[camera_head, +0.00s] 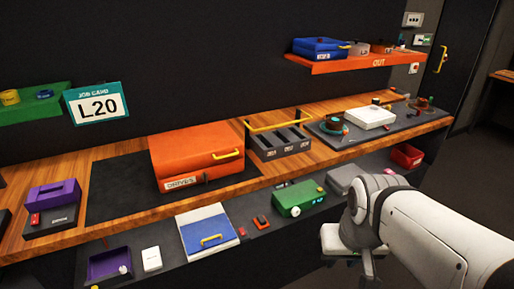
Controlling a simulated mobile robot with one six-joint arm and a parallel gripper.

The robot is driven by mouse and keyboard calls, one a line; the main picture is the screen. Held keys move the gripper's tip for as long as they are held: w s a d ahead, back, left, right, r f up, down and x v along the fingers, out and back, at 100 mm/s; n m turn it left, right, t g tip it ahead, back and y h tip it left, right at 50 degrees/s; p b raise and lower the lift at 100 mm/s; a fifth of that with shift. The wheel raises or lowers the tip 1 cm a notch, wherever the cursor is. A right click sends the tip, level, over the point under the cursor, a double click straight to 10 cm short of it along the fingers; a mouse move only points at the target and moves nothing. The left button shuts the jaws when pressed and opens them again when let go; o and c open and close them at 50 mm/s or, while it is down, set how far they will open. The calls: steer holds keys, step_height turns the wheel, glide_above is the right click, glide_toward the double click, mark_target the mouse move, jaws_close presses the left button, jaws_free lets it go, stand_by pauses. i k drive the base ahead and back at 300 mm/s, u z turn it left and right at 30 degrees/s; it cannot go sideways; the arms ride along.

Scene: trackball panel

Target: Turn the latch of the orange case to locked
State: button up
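The orange case (195,153) sits closed on a dark mat on the wooden bench, left of the picture's middle. My white arm (410,225) reaches in from the lower right, well apart from the case. Its end is mostly hidden behind the arm's own links, and I cannot make out the fingers of my gripper.
A grey slotted rack (279,147) with a yellow bar stands right of the case; a purple box (54,195) is to its left. A lower shelf holds a blue-and-white case (208,231) and a green box (298,198). An orange "OUT" shelf (345,65) hangs above.

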mark_target(204, 176)
steer(key=z, duration=0.95)
steer(key=k, duration=1.3)
steer(key=u, duration=1.2)
steer(key=i, duration=1)
steer(key=u, duration=0.1)
